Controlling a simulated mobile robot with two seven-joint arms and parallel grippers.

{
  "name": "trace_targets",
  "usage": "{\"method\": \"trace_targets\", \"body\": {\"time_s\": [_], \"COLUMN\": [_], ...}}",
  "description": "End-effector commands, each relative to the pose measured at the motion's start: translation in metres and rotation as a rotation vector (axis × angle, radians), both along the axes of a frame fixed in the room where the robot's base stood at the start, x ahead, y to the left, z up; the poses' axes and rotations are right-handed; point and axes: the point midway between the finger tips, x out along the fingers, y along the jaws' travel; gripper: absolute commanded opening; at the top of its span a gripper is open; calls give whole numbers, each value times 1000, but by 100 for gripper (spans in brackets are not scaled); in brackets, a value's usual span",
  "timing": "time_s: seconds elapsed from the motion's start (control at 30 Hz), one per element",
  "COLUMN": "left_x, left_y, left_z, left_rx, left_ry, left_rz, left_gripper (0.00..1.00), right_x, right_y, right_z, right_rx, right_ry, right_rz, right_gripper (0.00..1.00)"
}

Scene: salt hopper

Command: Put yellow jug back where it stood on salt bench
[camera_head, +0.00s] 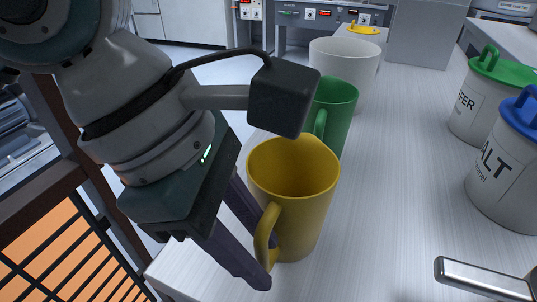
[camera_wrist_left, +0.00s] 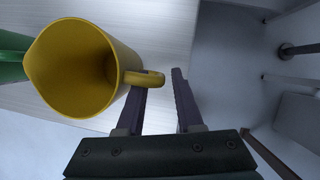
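The yellow jug (camera_head: 310,215) is upright at the near left edge of the pale salt bench (camera_head: 390,215), its handle toward my left gripper. I cannot tell whether its base touches the bench. My left gripper (camera_head: 268,248) is open, with its two dark fingers apart around the jug's handle. In the left wrist view, the yellow jug (camera_wrist_left: 75,75) lies left of the fingers, and its handle reaches across the left finger toward the gap of the left gripper (camera_wrist_left: 158,82). A clear gap shows beside the right finger. My right gripper is not in view.
A green jug (camera_head: 333,108) stands just behind the yellow one, with a white container (camera_head: 345,62) behind that. Lidded canisters with green (camera_head: 490,105) and blue (camera_head: 510,165) lids stand at right. A metal bar (camera_head: 485,280) shows at lower right. The bench middle is clear.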

Motion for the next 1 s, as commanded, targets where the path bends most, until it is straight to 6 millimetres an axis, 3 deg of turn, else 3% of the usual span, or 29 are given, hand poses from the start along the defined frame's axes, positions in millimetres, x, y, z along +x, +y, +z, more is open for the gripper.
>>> {"method": "trace_targets", "body": {"time_s": [0.43, 0.8, 1.0], "left_x": [1, 0, -1], "left_y": [3, 34, 45], "left_z": [9, 82, 107], "left_rx": [1, 0, 0], "left_ry": [-3, -5, -2], "left_rz": [1, 2, 0], "left_gripper": [45, 45, 45], "right_x": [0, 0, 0], "right_y": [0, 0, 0], "right_z": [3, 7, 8], "right_rx": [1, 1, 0], "right_ry": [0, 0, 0], "right_rz": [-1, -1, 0], "right_gripper": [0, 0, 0]}}
